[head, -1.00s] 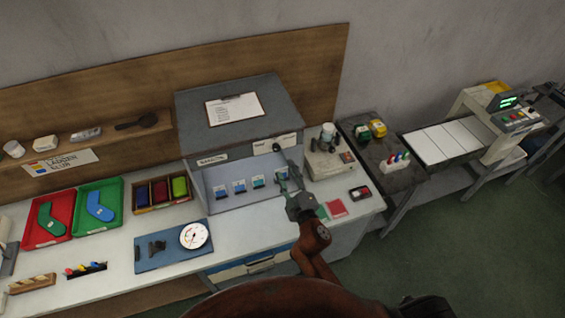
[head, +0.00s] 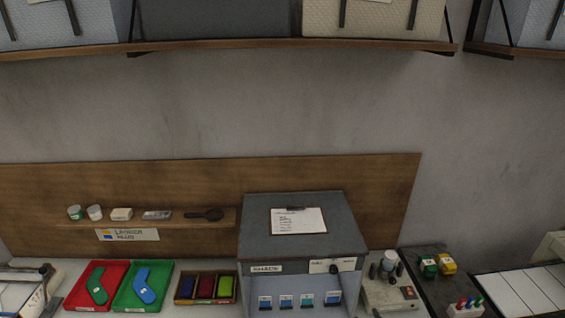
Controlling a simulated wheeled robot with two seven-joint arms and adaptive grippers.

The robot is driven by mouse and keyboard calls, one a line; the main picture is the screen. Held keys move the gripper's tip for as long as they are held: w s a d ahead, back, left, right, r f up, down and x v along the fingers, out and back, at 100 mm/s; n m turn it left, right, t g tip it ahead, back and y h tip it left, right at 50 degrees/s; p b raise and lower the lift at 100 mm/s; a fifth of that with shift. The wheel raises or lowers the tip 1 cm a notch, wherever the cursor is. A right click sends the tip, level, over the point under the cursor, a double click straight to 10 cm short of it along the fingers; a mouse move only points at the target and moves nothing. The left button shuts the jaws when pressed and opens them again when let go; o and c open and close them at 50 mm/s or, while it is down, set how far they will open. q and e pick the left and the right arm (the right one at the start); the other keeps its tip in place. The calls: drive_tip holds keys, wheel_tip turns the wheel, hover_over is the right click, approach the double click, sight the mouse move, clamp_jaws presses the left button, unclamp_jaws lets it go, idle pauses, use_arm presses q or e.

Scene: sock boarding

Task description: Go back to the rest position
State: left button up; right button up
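Neither of my grippers shows in the head view. The view takes in the wall, the back board and the rear part of the workbench. The grey cabinet (head: 258,225) stands at the back of the bench with a clipboard (head: 298,220) on its sloped top. Several small blue and green labelled items (head: 286,302) are in its open front. A red tray (head: 112,271) holds a green sock-shaped piece (head: 97,284). A green tray (head: 126,300) beside it holds a blue one (head: 145,286).
A wooden box (head: 181,297) holds dark blue, red and yellow-green blocks. A grey-white device (head: 384,296) stands right of the cabinet. A dark side table (head: 440,286) carries green and yellow items (head: 446,264). Large boxes (head: 215,18) sit on a high shelf (head: 230,49). The bench front is out of view.

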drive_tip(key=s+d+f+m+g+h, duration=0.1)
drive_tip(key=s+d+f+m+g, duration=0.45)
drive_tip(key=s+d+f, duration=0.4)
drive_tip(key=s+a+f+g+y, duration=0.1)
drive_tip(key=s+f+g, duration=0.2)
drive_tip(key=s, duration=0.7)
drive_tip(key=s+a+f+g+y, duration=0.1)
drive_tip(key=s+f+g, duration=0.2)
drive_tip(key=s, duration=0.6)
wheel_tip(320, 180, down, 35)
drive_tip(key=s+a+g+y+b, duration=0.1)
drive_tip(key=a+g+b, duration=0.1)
drive_tip(key=b, duration=0.5)
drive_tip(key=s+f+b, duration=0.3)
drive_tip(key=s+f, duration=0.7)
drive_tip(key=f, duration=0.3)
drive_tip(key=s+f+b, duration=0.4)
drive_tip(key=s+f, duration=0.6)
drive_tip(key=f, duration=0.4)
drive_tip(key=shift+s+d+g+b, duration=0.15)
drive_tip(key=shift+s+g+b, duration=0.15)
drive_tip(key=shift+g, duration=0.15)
